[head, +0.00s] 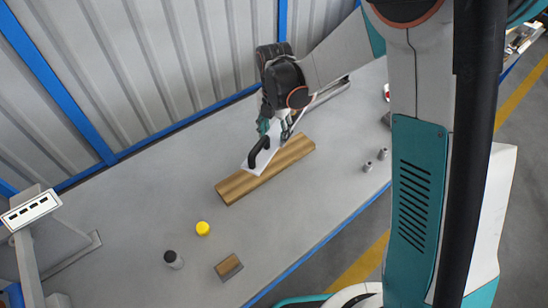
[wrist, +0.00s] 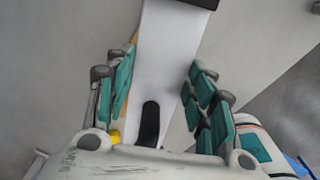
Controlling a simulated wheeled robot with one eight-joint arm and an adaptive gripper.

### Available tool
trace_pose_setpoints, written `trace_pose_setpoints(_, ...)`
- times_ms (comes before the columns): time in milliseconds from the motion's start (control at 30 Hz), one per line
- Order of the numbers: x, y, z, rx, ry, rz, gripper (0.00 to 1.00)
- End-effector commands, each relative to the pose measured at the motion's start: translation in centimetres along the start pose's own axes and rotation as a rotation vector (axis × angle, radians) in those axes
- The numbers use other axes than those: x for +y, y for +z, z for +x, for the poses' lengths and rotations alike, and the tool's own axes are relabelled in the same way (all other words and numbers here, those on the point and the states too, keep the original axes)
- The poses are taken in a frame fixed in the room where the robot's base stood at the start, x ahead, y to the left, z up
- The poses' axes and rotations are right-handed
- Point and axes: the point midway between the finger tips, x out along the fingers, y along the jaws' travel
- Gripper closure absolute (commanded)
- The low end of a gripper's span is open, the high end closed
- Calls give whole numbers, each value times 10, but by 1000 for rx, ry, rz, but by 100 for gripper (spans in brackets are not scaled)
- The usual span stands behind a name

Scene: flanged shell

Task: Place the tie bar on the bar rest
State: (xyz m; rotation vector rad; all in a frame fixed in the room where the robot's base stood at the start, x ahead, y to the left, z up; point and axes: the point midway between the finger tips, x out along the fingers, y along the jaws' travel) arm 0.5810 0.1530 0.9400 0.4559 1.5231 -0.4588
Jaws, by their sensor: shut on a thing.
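The tie bar appears to be a long white bar (head: 257,164) with a black handle near one end. In the wrist view the white bar (wrist: 167,65) runs between the fingers, with the black handle at the bottom and a dark piece at the top. My gripper (head: 276,130) is shut on it; in the wrist view the green-padded fingers (wrist: 160,85) flank it. A long wooden block (head: 239,187), probably the bar rest, lies under and beside the bar. I cannot tell whether the bar touches the block. My gripper and arm hide part of the bar.
A yellow round cap (head: 203,228), a dark-topped cylinder (head: 173,260) and a small wooden block (head: 228,267) stand on the grey table (head: 130,220) at front left. Two small grey cylinders (head: 375,159) stand right of the long block. A corrugated wall (head: 150,60) closes the back.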

Motion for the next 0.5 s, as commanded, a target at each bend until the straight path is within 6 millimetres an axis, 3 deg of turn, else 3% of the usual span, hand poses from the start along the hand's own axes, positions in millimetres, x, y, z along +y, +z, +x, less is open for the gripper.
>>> trace_pose_setpoints(33, 0, 0, 15, 0, 0, 0, 100)
trace_pose_setpoints(200, 0, 0, 49, 0, 0, 0, 100)
trace_pose_setpoints(500, 0, 0, 74, 0, 0, 0, 100)
